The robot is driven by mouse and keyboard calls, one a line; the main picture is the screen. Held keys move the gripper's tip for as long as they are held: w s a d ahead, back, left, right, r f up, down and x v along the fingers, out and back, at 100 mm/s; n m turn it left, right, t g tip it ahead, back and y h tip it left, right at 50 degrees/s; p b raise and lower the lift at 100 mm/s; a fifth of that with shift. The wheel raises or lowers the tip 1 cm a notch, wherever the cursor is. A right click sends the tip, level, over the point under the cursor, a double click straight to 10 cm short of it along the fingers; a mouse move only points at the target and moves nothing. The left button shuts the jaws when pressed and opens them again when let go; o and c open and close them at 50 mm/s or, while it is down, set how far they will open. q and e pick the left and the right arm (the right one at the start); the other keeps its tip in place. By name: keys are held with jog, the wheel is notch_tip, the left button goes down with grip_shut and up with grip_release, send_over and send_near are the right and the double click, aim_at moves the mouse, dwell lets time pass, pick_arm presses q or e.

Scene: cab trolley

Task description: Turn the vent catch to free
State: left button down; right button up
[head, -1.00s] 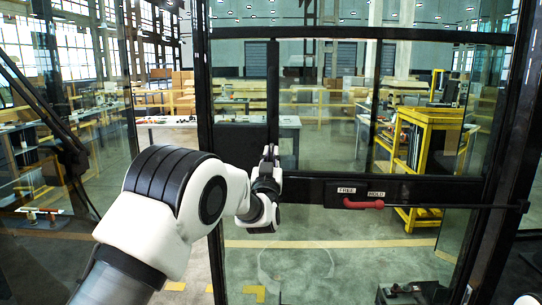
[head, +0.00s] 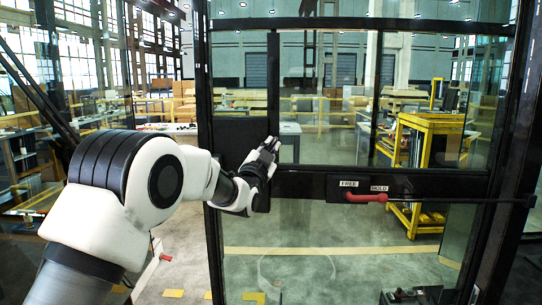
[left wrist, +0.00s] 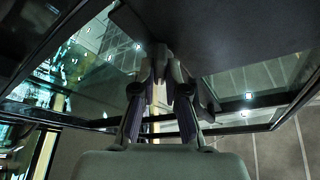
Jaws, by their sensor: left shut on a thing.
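The vent catch is a red handle (head: 366,197) on the dark crossbar of the window frame. It lies nearly level, its right end below the HOLD label (head: 379,188) and its left end below the FREE label (head: 349,183). My left gripper (head: 270,147) is well to the left of the catch, at the dark upright by a dark panel (head: 238,140). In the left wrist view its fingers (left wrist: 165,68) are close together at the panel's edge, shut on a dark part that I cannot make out. My right gripper is not in view.
Dark posts and glass panes surround the crossbar (head: 430,184). A thin dark rod runs right from near the catch. A dark device (head: 410,296) sits low at the right. A yellow trolley (head: 425,145) and benches stand beyond the glass.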

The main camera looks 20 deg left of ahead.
pick_arm(q)
jog(key=m+h+b, duration=0.1)
jog(key=m, duration=0.2)
jog(key=shift+a+m+g, duration=0.1)
jog(key=shift+m+g, duration=0.2)
jog(key=shift+g, duration=0.1)
jog(key=m+g+h, duration=0.1)
jog(key=m, duration=0.2)
jog(key=shift+b, duration=0.4)
jog(key=m+g, duration=0.1)
jog(key=m, duration=0.2)
jog(key=shift+r+m+h, duration=0.15)
jog(key=shift+m+h, duration=0.25)
jog(key=shift+m+g, duration=0.6)
jog(key=shift+m, duration=0.4)
jog(key=c, duration=1.2)
grip_release()
jog(key=shift+s, duration=0.1)
